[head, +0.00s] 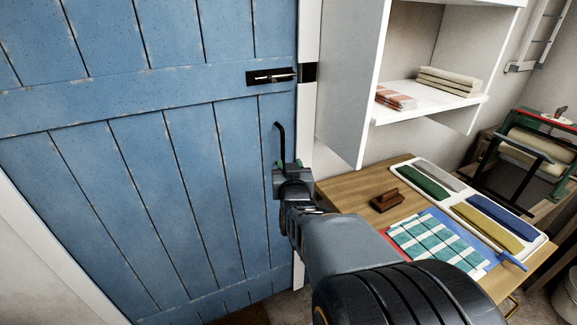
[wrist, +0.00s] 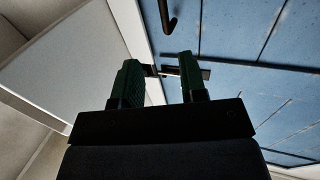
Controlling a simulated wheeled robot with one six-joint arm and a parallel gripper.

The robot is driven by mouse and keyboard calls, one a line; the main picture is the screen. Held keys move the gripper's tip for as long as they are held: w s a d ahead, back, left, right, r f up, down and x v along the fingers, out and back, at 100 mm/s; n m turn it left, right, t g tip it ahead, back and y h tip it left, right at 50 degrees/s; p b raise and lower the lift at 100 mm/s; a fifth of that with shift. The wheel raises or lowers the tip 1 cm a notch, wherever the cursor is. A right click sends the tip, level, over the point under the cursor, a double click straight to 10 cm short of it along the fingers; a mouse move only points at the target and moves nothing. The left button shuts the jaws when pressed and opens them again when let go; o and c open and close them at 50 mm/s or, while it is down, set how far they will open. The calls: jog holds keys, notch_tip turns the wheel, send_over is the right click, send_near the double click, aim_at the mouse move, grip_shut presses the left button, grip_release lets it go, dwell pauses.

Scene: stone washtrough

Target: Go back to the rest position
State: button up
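My gripper (head: 288,165) is in front of the blue plank door (head: 140,150), near its right edge. In the wrist view its two green-padded fingers (wrist: 158,82) stand apart with nothing held between them. A black bar handle (head: 280,140) on the door shows just above the gripper in the head view. In the wrist view the handle's hooked end (wrist: 172,24) is beyond the fingertips, apart from them. My arm reaches forward from the lower right of the head view.
A black bolt (head: 270,76) sits higher on the door. A white shelf unit (head: 347,75) stands right of it. Below is a wooden table (head: 350,190) with a brown block (head: 386,200), a checked cloth (head: 437,240) and a white tray (head: 408,172) of coloured cloths. A green-framed mangle (head: 530,150) stands far right.

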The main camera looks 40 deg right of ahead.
jog(key=shift+s+a, duration=0.15)
jog(key=shift+a, duration=0.05)
dwell(0.4)
jog(key=s+a+f+n+g+y+p, duration=0.2)
jog(key=s+a+f+g+y, duration=0.1)
jog(key=a+f+g+y, duration=0.5)
jog(key=s+a+r+n+g+p, duration=0.1)
jog(key=s+a+r+n+p, duration=0.1)
jog(key=a, duration=0.4)
jog(key=s+a+r+n+g+y+p, duration=0.1)
jog(key=s+a+r+n+g+p, duration=0.1)
jog(key=s+a+r+p, duration=0.3)
jog(key=shift+s+a+r+n+g+y, duration=0.25)
jog(key=shift+s+a+n+g+y, duration=0.05)
jog(key=shift+s+a, duration=0.1)
